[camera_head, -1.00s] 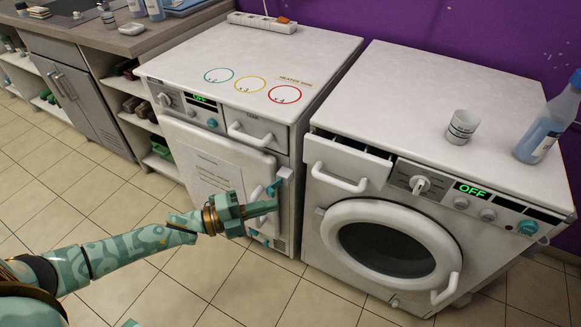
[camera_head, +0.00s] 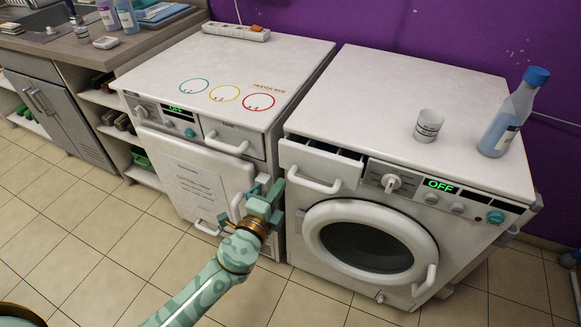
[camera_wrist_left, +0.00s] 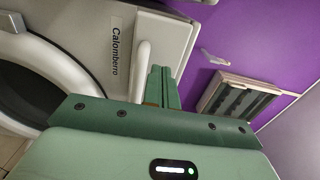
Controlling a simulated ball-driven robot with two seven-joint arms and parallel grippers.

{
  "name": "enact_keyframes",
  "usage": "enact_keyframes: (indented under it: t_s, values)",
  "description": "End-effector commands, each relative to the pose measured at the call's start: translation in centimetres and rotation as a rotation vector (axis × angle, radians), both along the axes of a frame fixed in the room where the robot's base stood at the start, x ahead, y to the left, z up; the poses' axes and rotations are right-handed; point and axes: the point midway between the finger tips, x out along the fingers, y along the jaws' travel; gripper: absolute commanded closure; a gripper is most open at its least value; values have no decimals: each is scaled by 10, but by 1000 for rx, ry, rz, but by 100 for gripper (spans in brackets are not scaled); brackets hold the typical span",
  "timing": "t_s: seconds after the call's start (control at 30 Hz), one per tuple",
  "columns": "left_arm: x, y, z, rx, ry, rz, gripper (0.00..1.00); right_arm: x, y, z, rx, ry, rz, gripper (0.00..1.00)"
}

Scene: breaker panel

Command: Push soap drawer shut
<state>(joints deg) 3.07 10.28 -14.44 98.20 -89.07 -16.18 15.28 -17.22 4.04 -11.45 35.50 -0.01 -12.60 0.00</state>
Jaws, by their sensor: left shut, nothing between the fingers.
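The soap drawer (camera_head: 318,165) of the right-hand washing machine stands partly pulled out, its open compartments showing behind its white front and handle. My left gripper (camera_head: 268,196) is shut and empty. In the head view it appears below and left of the drawer, in front of the gap between the two machines. I cannot tell whether it touches the drawer. My right gripper is not in view.
The washing machine (camera_head: 440,95) has a cup (camera_head: 428,126) and a blue-capped bottle (camera_head: 515,112) on top. The left machine (camera_head: 215,65) has its own closed drawer (camera_head: 233,138) and a power strip (camera_head: 236,31) on top. Tiled floor in front is clear.

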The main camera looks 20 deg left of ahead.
Motion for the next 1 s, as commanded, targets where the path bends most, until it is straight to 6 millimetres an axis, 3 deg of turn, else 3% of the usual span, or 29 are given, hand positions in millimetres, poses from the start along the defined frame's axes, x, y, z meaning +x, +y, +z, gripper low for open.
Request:
enact_keyframes:
  t_s: [0.1, 0.33, 0.5, 0.87, 1.0]
  values:
    - [26, -1, 0, 0, -1, -1, 100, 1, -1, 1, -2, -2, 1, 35]
    - [62, -3, -1, 0, 1, -2, 100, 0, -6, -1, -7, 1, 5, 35]
    - [72, -3, -1, 1, 2, -2, 100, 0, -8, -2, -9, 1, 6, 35]
    - [75, -3, -1, 1, 2, -2, 100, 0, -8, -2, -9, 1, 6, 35]
    - [93, -3, -4, 0, 1, -1, 100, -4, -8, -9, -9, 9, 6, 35]
